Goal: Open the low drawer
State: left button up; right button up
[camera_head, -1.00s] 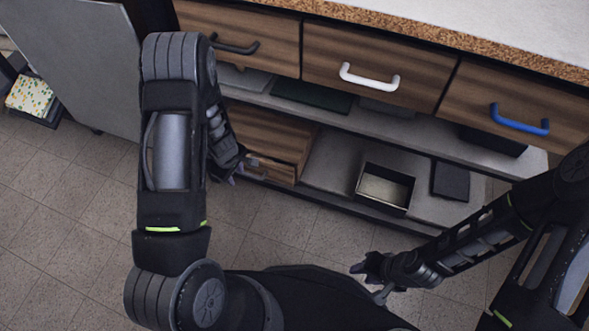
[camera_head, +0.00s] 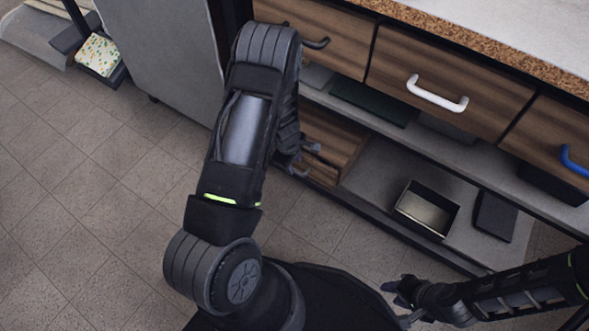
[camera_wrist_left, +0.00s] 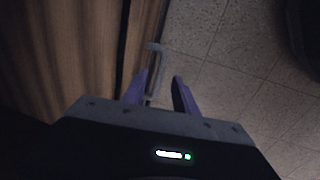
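The low drawer (camera_head: 326,172) is in a wooden unit on the lower shelf, largely hidden by my left arm in the head view. My left gripper (camera_head: 304,160) is in front of it, low and near the floor. In the left wrist view its fingers (camera_wrist_left: 160,93) are apart, beside the wooden front (camera_wrist_left: 85,50). A thin grey handle (camera_wrist_left: 154,62) stands out from the wood and reaches between the fingers, closer to the left one; contact cannot be told. My right gripper (camera_head: 398,294) is over the floor at lower right, away from the drawer; its fingers are unclear.
Above are wooden drawers with a dark handle (camera_head: 318,43), a white handle (camera_head: 437,95) and a blue handle (camera_head: 572,160). An open box (camera_head: 428,209) and a dark flat item (camera_head: 495,215) are on the lower shelf. The floor (camera_head: 80,210) at left is clear.

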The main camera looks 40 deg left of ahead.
aim_at(295, 170)
pick_arm(q)
jog(key=f, duration=0.2)
jog(key=f+b, duration=0.1)
jog(key=f, duration=0.1)
jog(key=shift+w, duration=0.35)
grip_shut()
dwell(1.1)
